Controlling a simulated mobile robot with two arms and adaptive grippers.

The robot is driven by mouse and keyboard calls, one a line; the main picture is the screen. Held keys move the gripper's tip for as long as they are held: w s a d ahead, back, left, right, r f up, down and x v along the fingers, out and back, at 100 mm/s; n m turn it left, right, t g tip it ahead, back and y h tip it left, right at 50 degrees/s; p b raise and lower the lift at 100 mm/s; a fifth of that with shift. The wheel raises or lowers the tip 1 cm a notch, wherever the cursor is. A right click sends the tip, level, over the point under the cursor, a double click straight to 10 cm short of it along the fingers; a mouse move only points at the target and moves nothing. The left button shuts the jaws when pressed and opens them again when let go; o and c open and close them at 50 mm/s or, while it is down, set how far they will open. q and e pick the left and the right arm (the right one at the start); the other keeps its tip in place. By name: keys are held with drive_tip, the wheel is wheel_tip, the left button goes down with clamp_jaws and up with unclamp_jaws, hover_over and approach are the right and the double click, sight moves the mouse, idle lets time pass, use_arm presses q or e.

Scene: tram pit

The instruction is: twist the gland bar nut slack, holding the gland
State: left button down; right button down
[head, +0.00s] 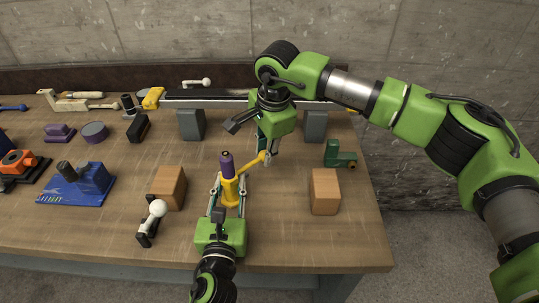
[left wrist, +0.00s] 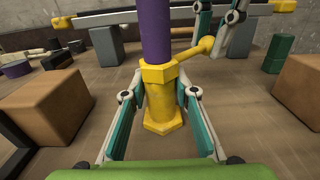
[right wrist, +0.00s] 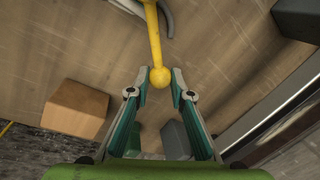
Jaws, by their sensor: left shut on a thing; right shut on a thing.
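The gland (head: 231,198) stands upright on the bench, a yellow body with a purple rod (head: 227,164) rising from its top. Its yellow hex nut (left wrist: 159,76) carries a side bar (head: 249,167) with a ball end (right wrist: 159,77). In the head view the bar points right and away from me. My left gripper (head: 229,188) is shut around the yellow gland body below the nut, which also shows in the left wrist view (left wrist: 161,108). My right gripper (head: 267,156) is shut on the ball end, with one fingertip on each side of it.
Wooden blocks stand left (head: 168,187) and right (head: 324,192) of the gland. Grey blocks (head: 191,124) (head: 315,126) stand behind, near a long rail (head: 210,98). A white-knobbed lever (head: 152,219) stands near the front left.

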drive_tip(key=shift+w+a+n, duration=0.2)
drive_tip(key=shift+a+n, duration=0.05)
drive_tip(key=shift+n, duration=0.05)
drive_tip(key=c, duration=1.8)
unclamp_jaws()
drive_tip(key=shift+r, duration=0.1)
drive_tip(key=r, duration=0.4)
drive_tip(key=s+d+r, duration=0.1)
drive_tip(key=r, duration=0.2)
drive_tip(key=s+r, duration=0.1)
drive_tip(key=r, duration=0.3)
drive_tip(key=shift+d+r, duration=0.2)
drive_tip(key=shift+r, duration=0.15)
use_arm(q)
drive_tip(key=c, duration=1.6)
unclamp_jaws()
